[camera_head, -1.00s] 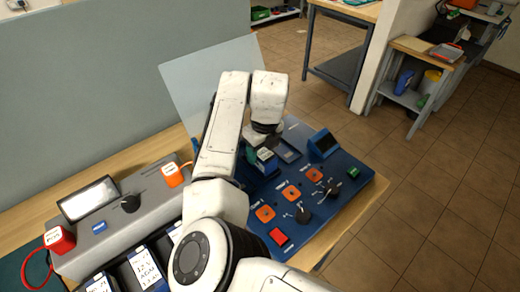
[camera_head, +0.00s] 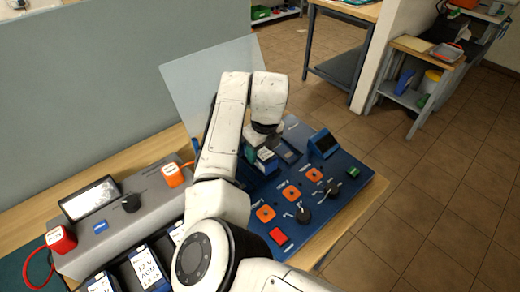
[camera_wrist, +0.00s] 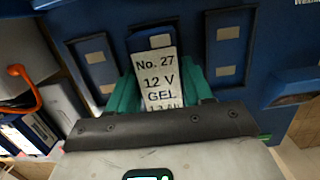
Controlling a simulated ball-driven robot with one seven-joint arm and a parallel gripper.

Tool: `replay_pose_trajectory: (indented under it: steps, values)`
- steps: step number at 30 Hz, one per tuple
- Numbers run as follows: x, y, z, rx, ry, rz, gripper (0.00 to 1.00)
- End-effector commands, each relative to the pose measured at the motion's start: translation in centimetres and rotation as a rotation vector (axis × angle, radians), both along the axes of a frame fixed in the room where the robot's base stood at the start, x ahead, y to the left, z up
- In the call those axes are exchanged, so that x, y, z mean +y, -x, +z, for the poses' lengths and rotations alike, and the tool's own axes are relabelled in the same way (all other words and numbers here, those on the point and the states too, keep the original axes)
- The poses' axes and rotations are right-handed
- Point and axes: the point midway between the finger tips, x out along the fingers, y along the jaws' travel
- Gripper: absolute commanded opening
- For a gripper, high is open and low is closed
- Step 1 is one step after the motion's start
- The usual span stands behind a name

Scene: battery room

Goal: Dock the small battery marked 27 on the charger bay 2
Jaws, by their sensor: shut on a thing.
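The small battery (camera_wrist: 160,75) has a white label reading "No. 27, 12 V, GEL" and a dark blue body. My gripper (camera_wrist: 163,88) is shut on it, with a teal finger on each side. In the head view the battery (camera_head: 267,161) is over the back part of the blue charger (camera_head: 258,192), partly hidden by my gripper (camera_head: 262,147). In the wrist view it lines up with the middle bay, between a left bay plate (camera_wrist: 98,66) and a right bay plate (camera_wrist: 229,46). I cannot tell whether it is seated, nor read bay numbers.
The charger carries orange sockets (camera_head: 291,192), a black knob (camera_head: 303,215), a red button (camera_head: 279,236) and a small screen (camera_head: 323,144). A grey unit (camera_head: 125,225) with an orange plug (camera_head: 173,174) stands left, with larger labelled batteries (camera_head: 150,268) in front. A clear panel (camera_head: 190,85) rises behind.

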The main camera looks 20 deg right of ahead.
Motion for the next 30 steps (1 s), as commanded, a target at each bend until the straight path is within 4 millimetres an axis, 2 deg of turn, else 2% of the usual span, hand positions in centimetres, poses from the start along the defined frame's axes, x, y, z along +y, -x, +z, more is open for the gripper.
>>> replay_pose_trajectory:
  steps: [23, 24, 27, 30]
  values:
    - [0.0, -0.1, -1.1, -0.002, 0.000, 0.000, 0.00]
    - [0.0, -0.1, -1.0, -0.002, 0.000, 0.000, 0.52]
    - [0.0, 0.0, -1.0, -0.001, 0.001, 0.000, 0.61]
    - [0.0, 0.0, -1.1, -0.001, 0.001, 0.000, 0.61]
